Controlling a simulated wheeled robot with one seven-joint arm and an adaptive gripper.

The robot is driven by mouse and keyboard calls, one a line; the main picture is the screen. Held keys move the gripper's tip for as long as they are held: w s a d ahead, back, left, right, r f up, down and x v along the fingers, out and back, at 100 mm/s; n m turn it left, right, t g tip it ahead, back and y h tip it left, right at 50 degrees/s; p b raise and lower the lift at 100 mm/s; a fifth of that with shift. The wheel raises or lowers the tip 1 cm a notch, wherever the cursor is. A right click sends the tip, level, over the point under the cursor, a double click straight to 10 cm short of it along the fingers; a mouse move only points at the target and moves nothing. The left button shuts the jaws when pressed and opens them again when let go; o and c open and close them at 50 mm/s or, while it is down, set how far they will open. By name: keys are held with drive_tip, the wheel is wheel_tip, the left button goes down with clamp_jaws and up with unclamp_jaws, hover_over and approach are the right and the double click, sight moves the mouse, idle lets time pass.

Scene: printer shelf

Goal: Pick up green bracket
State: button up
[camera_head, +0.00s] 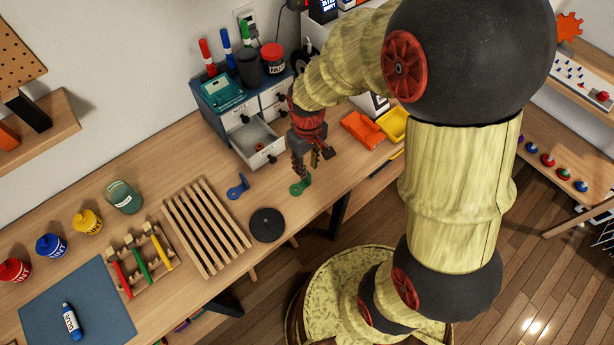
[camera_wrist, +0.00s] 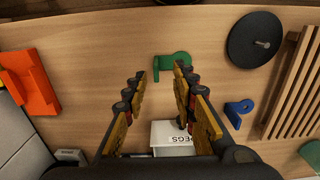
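The green bracket (camera_head: 300,187) lies on the wooden table near its front edge, just below my gripper (camera_head: 312,163) in the head view. In the wrist view the green bracket (camera_wrist: 171,65) shows just beyond the fingertips, with its round holed end toward the right finger. My gripper (camera_wrist: 161,71) is open, with nothing seen between its fingers. In the head view one fingertip overlaps the bracket's upper part. I cannot tell whether it touches.
A blue bracket (camera_head: 238,187) and a dark disc (camera_head: 267,225) lie to the left, beside a slatted wooden rack (camera_head: 206,228). A drawer cabinet with an open drawer (camera_head: 257,143) stands behind. Orange (camera_head: 361,129) and yellow (camera_head: 393,124) bins sit to the right.

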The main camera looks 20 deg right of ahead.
sight(302, 185)
drive_tip(key=shift+s+a+f, duration=0.1)
drive_tip(key=shift+a+f, duration=0.1)
drive_tip(key=shift+f, duration=0.25)
drive_tip(key=shift+w+d+f+b, duration=0.1)
drive_tip(key=shift+d+f+b, duration=0.1)
drive_tip(key=shift+f, duration=0.25)
drive_tip(key=shift+w+d+f+b, duration=0.1)
drive_tip(key=shift+f+b, duration=0.05)
drive_tip(key=shift+f, duration=0.3)
drive_tip(key=f, duration=0.1)
drive_tip(key=f+b, duration=0.1)
drive_tip(key=f, duration=0.3)
drive_tip(key=shift+w+d+b, duration=0.1)
drive_tip(key=shift+w+b, duration=0.2)
drive_tip(key=shift+b, duration=0.1)
drive_tip(key=c, duration=0.3)
drive_tip(key=c, duration=0.4)
clamp_jaws()
